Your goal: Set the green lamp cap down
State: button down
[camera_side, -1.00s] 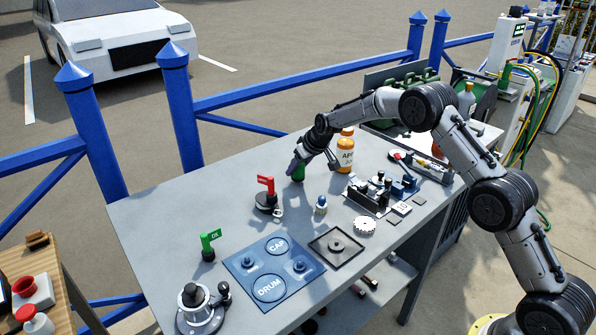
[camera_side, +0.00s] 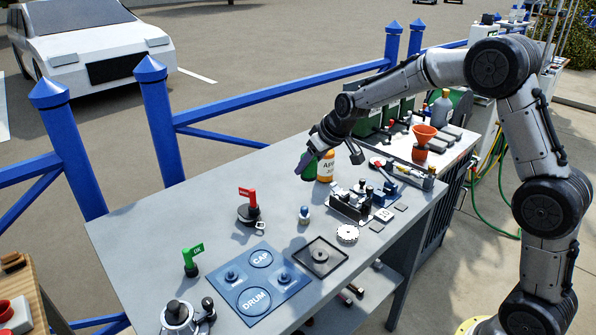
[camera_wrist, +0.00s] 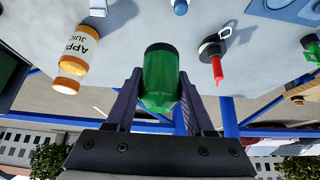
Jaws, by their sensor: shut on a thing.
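My gripper (camera_side: 330,160) is shut on the green lamp cap (camera_side: 310,169). In the wrist view, the cap (camera_wrist: 160,82) is a green rounded cylinder with a dark band at its far end, and it sits between the two fingers of my gripper (camera_wrist: 162,103). The cap is held above the grey table (camera_side: 210,215), near its back edge, beside the juice bottle. A blue mat (camera_side: 232,303) marked CAP and DRUM lies at the front of the table, well away from the cap.
The orange-capped juice bottle (camera_side: 326,170) stands close by; it also shows in the wrist view (camera_wrist: 75,60). A red-flag stand (camera_side: 249,213), a small white-and-blue bottle (camera_side: 304,215), a dark square tray (camera_side: 320,257) and metal fixtures (camera_side: 350,203) stand around. Bare table lies left of the red flag.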

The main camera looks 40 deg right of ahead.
jog(key=s+a+n+y, duration=0.1)
jog(key=s+a, duration=0.4)
jog(key=s, duration=0.2)
jog(key=s+a+n, duration=0.1)
jog(key=s+a, duration=0.4)
jog(key=s, duration=0.3)
jog(key=w+f, duration=0.3)
jog(key=w, duration=0.1)
jog(key=w+a+f, duration=0.1)
jog(key=w+f, duration=0.2)
jog(key=w, duration=0.2)
jog(key=w+f, duration=0.3)
jog(key=w, duration=0.1)
jog(key=shift+w+a+f, duration=0.15)
jog(key=shift+w, duration=0.25)
jog(key=shift+w+f, duration=0.15)
jog(key=shift+f, duration=1.45)
jog(key=shift+f, duration=0.15)
jog(key=shift+c, duration=1.4)
grip_release()
